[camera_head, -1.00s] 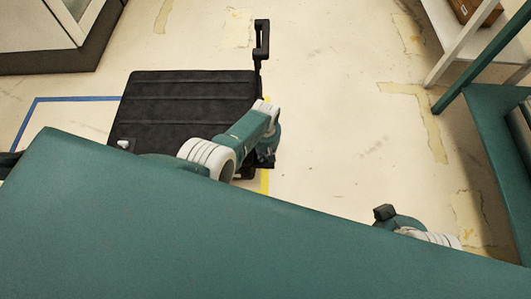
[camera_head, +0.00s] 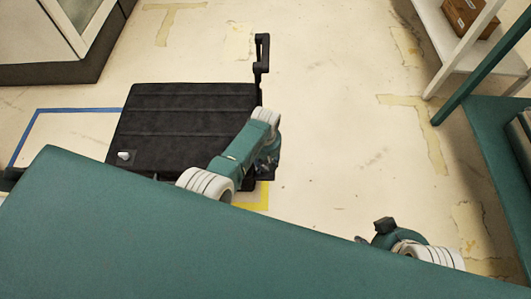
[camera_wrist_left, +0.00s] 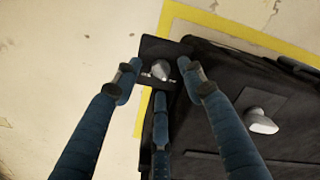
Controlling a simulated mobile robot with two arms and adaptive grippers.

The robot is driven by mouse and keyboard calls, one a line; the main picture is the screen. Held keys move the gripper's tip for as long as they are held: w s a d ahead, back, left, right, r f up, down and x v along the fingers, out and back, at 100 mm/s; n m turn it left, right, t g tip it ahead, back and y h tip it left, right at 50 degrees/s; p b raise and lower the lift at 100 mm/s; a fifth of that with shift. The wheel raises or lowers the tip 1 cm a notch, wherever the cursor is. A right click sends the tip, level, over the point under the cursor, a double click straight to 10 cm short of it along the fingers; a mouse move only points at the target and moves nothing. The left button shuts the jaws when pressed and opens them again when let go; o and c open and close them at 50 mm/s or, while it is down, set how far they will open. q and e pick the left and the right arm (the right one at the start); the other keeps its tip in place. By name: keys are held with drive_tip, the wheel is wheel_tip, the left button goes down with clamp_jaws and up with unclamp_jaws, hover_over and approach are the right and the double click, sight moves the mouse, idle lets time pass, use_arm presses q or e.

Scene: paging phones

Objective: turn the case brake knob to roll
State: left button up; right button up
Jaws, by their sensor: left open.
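The black case (camera_head: 185,120) lies on the floor left of centre in the head view, its upright handle (camera_head: 262,52) at the far right corner. In the left wrist view a grey knob (camera_wrist_left: 160,70) sits on a small dark plate (camera_wrist_left: 158,47) at the case's edge, with light marks beside it. A second pale knob (camera_wrist_left: 262,121) is on the case (camera_wrist_left: 195,122) further right. My left gripper (camera_wrist_left: 158,84) is open, its blue fingers spread around the grey knob; contact is unclear. In the head view my left gripper (camera_head: 267,165) is beside the case's right edge.
A teal surface (camera_head: 230,240) fills the foreground and hides part of the arms. Yellow tape (camera_head: 255,197) and blue tape (camera_head: 80,110) mark the floor around the case. A shelf with a brown box (camera_head: 470,17) stands at the far right. The floor between is clear.

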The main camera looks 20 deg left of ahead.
sight(265, 168)
use_arm(q)
wheel_tip(265, 168, up, 9)
drive_tip(key=shift+f, duration=0.15)
idle(0.6)
